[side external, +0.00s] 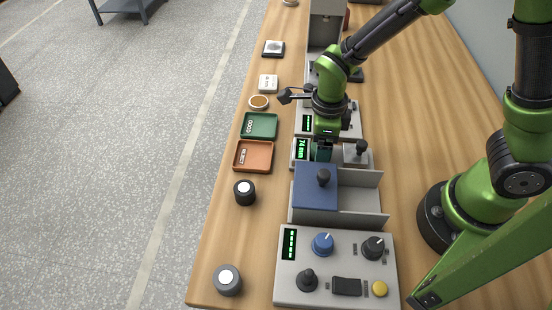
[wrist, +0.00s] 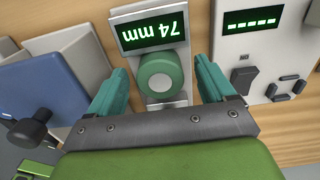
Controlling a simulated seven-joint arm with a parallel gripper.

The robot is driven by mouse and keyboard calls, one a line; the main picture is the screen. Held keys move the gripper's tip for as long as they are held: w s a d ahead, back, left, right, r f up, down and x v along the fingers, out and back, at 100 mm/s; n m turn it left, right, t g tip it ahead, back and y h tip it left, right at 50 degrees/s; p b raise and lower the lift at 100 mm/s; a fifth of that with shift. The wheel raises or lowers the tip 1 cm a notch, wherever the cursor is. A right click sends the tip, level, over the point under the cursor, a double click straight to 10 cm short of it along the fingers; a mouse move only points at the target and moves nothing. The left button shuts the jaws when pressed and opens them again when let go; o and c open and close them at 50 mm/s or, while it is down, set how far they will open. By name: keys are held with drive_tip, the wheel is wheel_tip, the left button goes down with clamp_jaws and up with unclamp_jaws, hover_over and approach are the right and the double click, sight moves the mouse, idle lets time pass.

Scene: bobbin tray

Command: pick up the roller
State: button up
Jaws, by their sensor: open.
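My gripper (wrist: 161,70) is open, with one teal finger on each side of the roller in the wrist view. Gaps show between the fingers and the roller. In the side view my gripper (side external: 322,154) points down over the stand, beside its green display (side external: 301,149). The roller is hidden there behind the gripper.
A grey box with a blue lid (side external: 314,187) and black knob stands just in front. A control panel (side external: 337,293) lies nearer. Green (side external: 274,125) and orange (side external: 268,157) trays lie to the left.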

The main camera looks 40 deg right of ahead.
drive_tip(key=shift+f, duration=0.4)
drive_tip(key=shift+c, duration=0.2)
